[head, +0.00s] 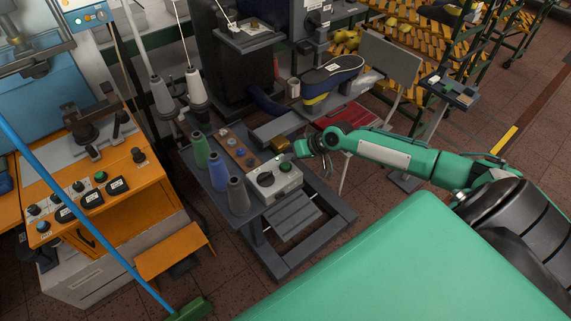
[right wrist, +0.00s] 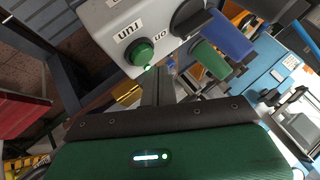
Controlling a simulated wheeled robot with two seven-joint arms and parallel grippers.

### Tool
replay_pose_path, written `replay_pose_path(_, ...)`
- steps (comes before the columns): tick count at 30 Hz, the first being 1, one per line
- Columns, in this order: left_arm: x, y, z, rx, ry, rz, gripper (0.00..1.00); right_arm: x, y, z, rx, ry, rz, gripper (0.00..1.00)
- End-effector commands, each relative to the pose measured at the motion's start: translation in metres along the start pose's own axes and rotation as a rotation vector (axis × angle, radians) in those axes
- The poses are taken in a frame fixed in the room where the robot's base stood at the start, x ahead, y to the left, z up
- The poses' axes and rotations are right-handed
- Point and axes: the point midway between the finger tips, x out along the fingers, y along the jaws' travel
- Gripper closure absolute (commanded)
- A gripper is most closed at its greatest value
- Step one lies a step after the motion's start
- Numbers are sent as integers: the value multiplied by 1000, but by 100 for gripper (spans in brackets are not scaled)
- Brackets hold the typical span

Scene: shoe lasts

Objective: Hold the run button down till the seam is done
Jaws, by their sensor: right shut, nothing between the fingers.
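The grey control box (head: 275,182) stands on the small table in the head view. It carries a green run button (head: 285,167) and a black knob (head: 265,179). In the right wrist view, the green button (right wrist: 140,52) sits beside the label RUN, with the knob (right wrist: 190,16) marked ON near it. My right gripper (head: 298,154) is shut and empty at the button's side of the box. In the wrist view its fingertips (right wrist: 151,72) are right by the button's edge; I cannot tell if they touch or press it. My left gripper is out of view.
A dark shoe (head: 332,78) with a yellow lower part is at the machine behind the box. Green, blue and grey thread cones (head: 219,172) stand left of the box. An orange machine (head: 100,195) is at the left. A yellow-striped rack (head: 405,60) stands behind.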

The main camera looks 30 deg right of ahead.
Motion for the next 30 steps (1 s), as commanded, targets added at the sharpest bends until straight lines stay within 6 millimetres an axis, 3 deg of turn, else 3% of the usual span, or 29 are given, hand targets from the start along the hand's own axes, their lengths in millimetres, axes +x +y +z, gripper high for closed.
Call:
replay_pose_path(15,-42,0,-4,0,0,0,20,-34,-25,-25,-1,1,0,100)
replay_pose_path(30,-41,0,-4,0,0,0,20,-34,-25,-25,0,0,0,100)
